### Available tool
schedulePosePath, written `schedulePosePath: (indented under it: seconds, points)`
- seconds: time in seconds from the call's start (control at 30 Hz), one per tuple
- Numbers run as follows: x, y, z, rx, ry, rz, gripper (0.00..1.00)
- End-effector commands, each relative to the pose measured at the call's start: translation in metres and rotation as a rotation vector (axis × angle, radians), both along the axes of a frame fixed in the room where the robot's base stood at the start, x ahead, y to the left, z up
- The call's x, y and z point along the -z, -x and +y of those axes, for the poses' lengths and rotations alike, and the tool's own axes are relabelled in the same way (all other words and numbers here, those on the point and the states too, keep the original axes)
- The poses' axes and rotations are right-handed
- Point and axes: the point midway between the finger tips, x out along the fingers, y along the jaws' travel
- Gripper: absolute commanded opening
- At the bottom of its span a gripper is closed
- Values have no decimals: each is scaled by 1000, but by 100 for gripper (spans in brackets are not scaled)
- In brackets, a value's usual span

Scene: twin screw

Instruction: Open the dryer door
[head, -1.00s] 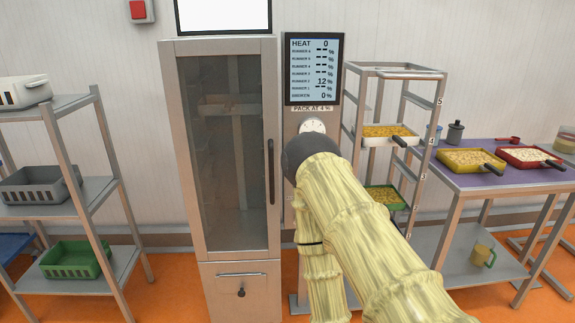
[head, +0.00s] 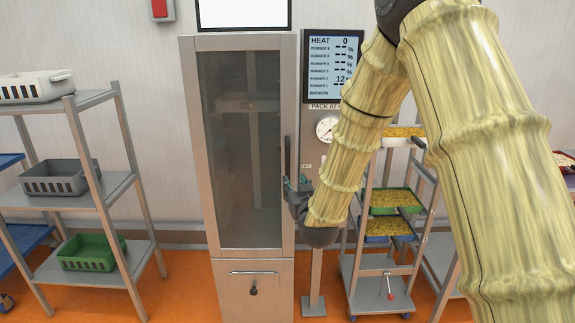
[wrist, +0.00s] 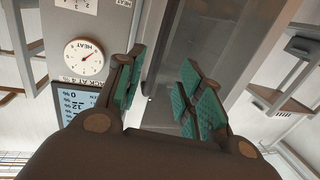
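The dryer is a tall metal cabinet with a glass-panelled door (head: 243,150), which looks shut. Its dark upright handle (head: 287,157) is on the door's right side. My gripper (head: 293,184) is at the lower part of the handle, seen from behind my arm, and partly hides it. In the wrist view my gripper (wrist: 158,76) is open, with green-padded fingers spread apart. The dryer front and a dark upright strip lie beyond and between the fingers. I cannot tell whether the fingers touch the handle.
A display panel (head: 331,65) and a heat dial (head: 326,130) are right of the door; the dial also shows in the wrist view (wrist: 84,57). A rack with trays (head: 395,200) stands close on the right. A shelf with baskets (head: 88,205) stands left, with some floor between.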

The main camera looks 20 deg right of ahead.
Motion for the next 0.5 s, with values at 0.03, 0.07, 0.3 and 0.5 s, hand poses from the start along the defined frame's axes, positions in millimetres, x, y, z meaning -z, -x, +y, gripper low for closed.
schedulePosePath:
  seconds: [0.03,0.07,0.3,0.5]
  points:
    - [-12,-3,-1,2,1,-24,37]
    - [-17,-5,-1,3,2,-34,37]
    - [-27,-21,-3,6,4,-54,37]
    - [-26,-52,-6,6,3,-52,37]
